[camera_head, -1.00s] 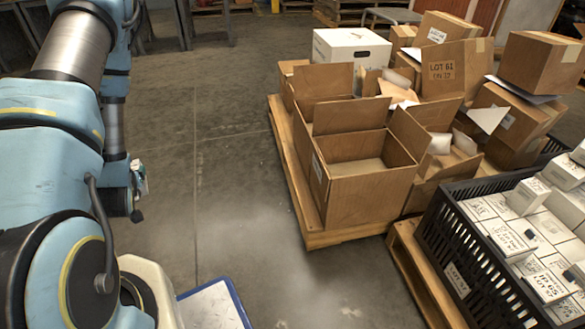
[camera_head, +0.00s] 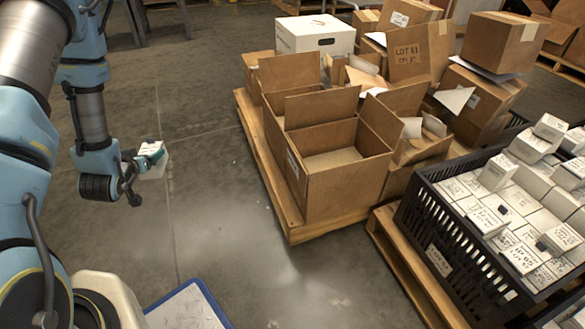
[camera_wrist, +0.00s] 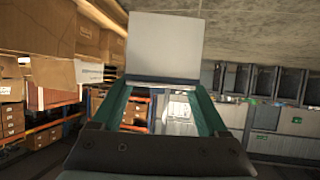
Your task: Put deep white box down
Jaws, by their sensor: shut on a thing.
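The white box (camera_head: 153,170) is held at the end of my arm, above the concrete floor on the left of the head view. My gripper (camera_head: 146,160) has its jaws shut on it. In the wrist view the box (camera_wrist: 165,44) shows as a plain pale face beyond the two green fingers of my gripper (camera_wrist: 168,88). Its depth and far sides are hidden there. The held box is apart from the pallets.
A wooden pallet (camera_head: 298,230) bears an open, empty-looking carton (camera_head: 335,185), more cartons and a white box with a handle hole (camera_head: 312,36). A black crate (camera_head: 440,240) full of small white boxes stands at right. A blue-edged white board (camera_head: 190,308) lies low in front. Floor between is clear.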

